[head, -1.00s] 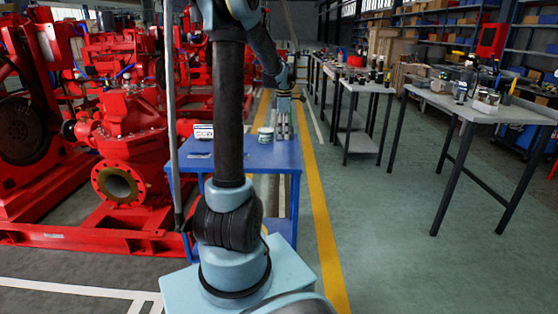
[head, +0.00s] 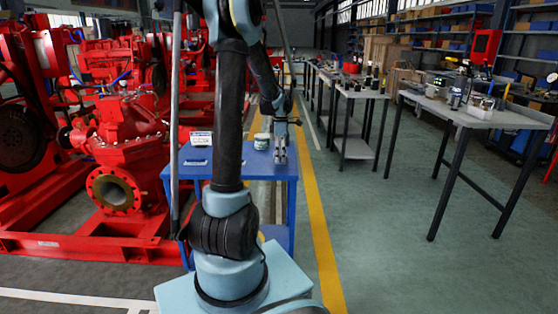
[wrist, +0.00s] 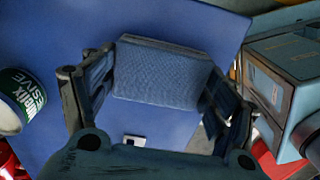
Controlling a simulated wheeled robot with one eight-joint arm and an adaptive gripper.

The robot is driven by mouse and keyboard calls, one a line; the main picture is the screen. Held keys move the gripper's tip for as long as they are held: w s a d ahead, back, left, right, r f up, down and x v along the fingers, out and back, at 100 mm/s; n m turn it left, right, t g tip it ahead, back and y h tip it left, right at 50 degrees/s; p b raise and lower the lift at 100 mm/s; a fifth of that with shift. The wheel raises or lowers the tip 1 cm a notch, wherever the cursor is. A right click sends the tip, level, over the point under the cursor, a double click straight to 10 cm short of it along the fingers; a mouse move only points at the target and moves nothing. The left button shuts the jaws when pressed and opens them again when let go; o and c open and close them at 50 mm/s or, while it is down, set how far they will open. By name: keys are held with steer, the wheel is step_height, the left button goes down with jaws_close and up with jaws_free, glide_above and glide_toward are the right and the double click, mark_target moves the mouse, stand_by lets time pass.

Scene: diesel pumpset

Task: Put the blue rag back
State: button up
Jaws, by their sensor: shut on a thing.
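The blue rag (wrist: 160,75) shows in the wrist view as a folded, woven, flat-faced piece between the two fingers of my gripper (wrist: 165,72). The fingers are shut on it, one at each side. In the head view my gripper (head: 281,150) points down at the right part of the blue table (head: 240,173). The rag cannot be made out there. The blue tabletop (wrist: 195,22) lies below the rag in the wrist view. Whether the rag touches it I cannot tell.
A tin with a green and white label (head: 261,141) stands left of my gripper; it also shows in the wrist view (wrist: 18,98). A white and blue box (head: 200,138) is farther left. Red pumpsets (head: 120,150) stand left; a cluttered grey workbench (head: 475,115) stands right.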

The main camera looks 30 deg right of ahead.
step_height(320, 180, down, 3)
steer(key=shift+r, duration=0.2)
steer(key=o, duration=0.9)
steer(key=shift+o, duration=0.2)
